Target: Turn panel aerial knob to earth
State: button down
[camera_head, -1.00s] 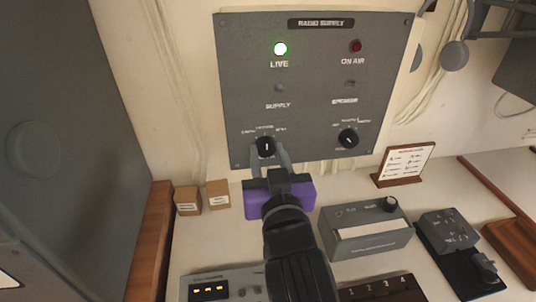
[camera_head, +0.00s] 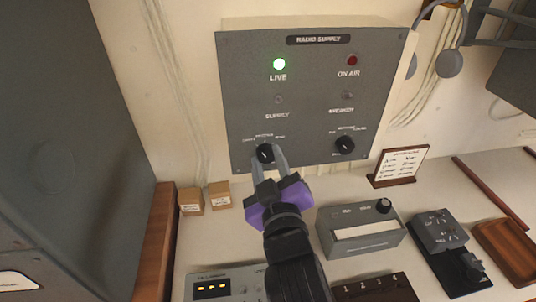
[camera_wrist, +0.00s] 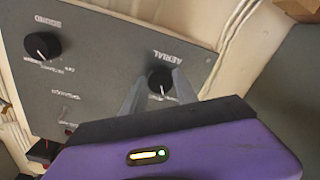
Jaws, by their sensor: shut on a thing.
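The grey radio supply panel (camera_head: 310,100) stands upright on the wall. Its aerial knob (camera_head: 265,153) is the black round knob at the lower left, with position labels above it; the leftmost appears to read earth. The knob's white pointer mark is small, and its exact setting is hard to read. My gripper (camera_head: 269,157) has a finger on each side of this knob and is shut on it. In the wrist view, the aerial knob (camera_wrist: 160,82) sits between the fingertips (camera_wrist: 158,90) beneath the upside-down AERIAL label. My purple gripper body is tilted in the head view.
A second knob (camera_head: 344,145) is at the panel's lower right. The LIVE lamp (camera_head: 279,64) glows green; the ON AIR lamp (camera_head: 352,60) is dark red. Small boxes (camera_head: 219,194), a grey unit (camera_head: 360,232) and a card stand (camera_head: 398,167) are on the desk.

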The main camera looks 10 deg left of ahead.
jog(key=shift+n+p, duration=0.75)
jog(key=shift+n, duration=0.55)
jog(key=c, duration=0.9)
grip_release()
jog(key=shift+c, duration=0.2)
jog(key=b+v, duration=0.1)
jog(key=v, duration=0.7)
